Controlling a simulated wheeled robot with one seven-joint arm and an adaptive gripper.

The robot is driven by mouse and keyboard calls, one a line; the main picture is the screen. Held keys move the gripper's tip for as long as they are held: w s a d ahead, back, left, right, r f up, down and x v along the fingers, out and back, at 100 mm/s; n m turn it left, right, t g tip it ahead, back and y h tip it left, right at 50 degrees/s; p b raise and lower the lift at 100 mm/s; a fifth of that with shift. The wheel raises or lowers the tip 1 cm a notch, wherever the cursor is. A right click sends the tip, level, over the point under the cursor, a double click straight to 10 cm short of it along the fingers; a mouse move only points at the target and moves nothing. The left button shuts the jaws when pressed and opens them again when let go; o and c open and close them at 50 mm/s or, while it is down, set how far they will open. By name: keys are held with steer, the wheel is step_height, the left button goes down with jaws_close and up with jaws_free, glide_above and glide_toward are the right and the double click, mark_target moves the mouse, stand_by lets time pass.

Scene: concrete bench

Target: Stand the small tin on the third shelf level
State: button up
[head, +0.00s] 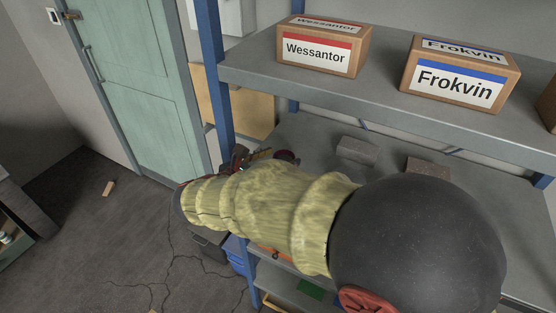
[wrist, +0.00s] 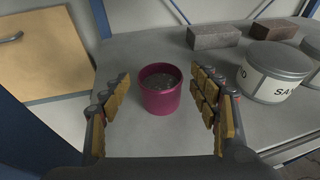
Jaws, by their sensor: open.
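A small magenta round tin or pot (wrist: 160,90) stands upright on a grey shelf surface in the wrist view. Its top is dark grey and speckled. My gripper (wrist: 164,112) is open, with its yellow-padded fingers spread left and right of the tin. Clear gaps show on both sides, so neither finger touches it. The head view shows a grey shelf unit with a upper shelf (head: 390,72) and a lower shelf (head: 310,135). My arm hides much of the lower shelf there, and the fingers are hard to make out.
A larger white-labelled tin (wrist: 272,75) stands right of my gripper. Grey block (wrist: 213,36) and brown block (wrist: 273,29) lie behind. Wessantor box (head: 318,52) and Frokvin box (head: 455,85) stand on the upper shelf. A blue post (head: 213,85) edges the unit at left.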

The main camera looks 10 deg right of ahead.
steer(key=shift+r, duration=0.2)
steer(key=p+v, duration=0.2)
steer(key=v, duration=1)
